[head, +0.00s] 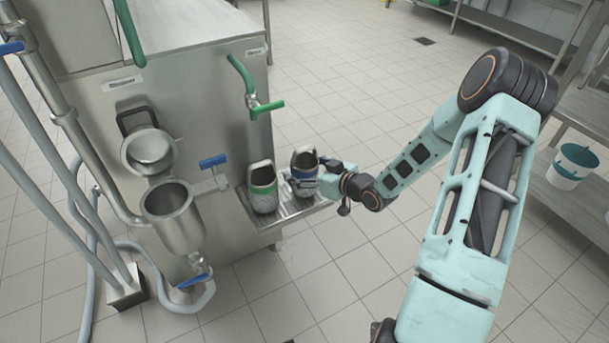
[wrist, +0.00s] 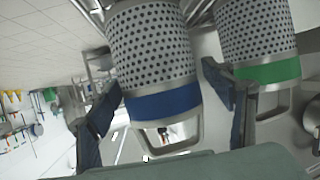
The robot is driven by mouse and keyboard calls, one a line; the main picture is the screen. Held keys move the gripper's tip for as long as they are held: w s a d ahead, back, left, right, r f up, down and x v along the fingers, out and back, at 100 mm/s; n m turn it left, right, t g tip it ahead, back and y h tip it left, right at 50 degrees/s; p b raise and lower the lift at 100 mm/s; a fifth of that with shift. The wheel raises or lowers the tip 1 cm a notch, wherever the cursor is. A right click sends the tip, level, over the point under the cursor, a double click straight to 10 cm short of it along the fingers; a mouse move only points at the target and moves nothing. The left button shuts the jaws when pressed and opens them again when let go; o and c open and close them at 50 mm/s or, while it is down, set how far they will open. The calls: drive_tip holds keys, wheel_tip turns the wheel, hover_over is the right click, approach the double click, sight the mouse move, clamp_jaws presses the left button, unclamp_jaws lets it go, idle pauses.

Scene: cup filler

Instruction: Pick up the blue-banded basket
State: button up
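In the wrist view, the blue-banded basket (wrist: 163,102) appears upside down between the two dark fingers of my gripper (wrist: 162,78). The fingers are spread on either side of it, with a narrow gap visible at the right finger. The green-banded basket (wrist: 268,72) is just beyond the right finger.
A steel machine (head: 215,110) with a green tap (head: 262,106) stands behind the tray. A white bucket (head: 572,165) stands on a shelf at right. The tiled floor in front is open.

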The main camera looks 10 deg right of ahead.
drive_tip(key=c, duration=1.2)
drive_tip(key=shift+r, duration=0.1)
